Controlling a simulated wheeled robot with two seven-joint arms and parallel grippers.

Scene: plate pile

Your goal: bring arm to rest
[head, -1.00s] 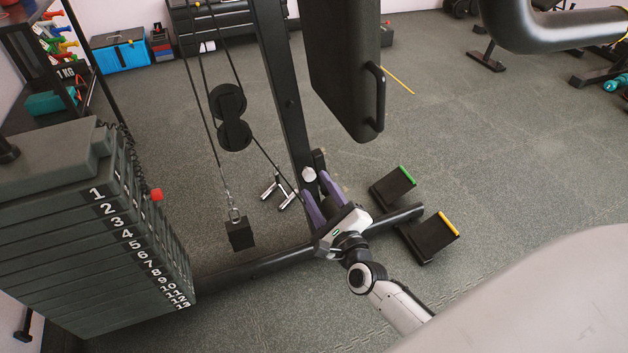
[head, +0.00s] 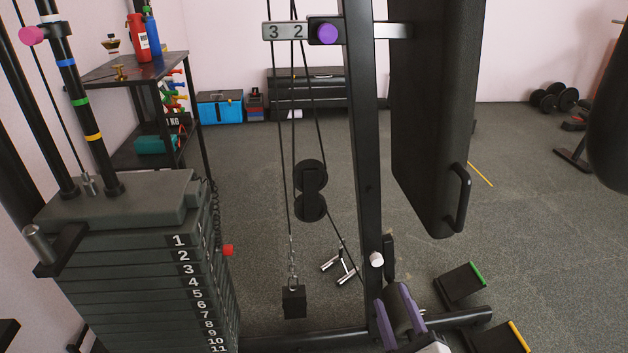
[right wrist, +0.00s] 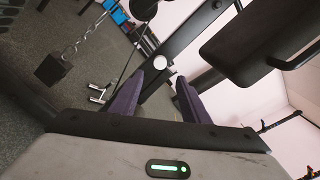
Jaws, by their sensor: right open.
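My right gripper (head: 394,300) is at the bottom of the head view, right of centre, in front of the foot of the machine's upright. Its two purple fingers stand apart, with nothing seen between them. In the right wrist view, the same gripper (right wrist: 158,80) points towards the dark upright post (right wrist: 180,38), fingers spread and empty. I cannot tell how far the fingertips are from the post. Most of my right arm is below the head view's edge. My left gripper and arm are not in view.
A numbered weight stack (head: 130,250) fills the left. A black upright (head: 364,150) and padded board (head: 432,110) stand in the middle. A black block (head: 293,302) hangs on a cable. Foot blocks (head: 462,285) lie at the lower right. Grey floor (head: 530,220) is open at the right.

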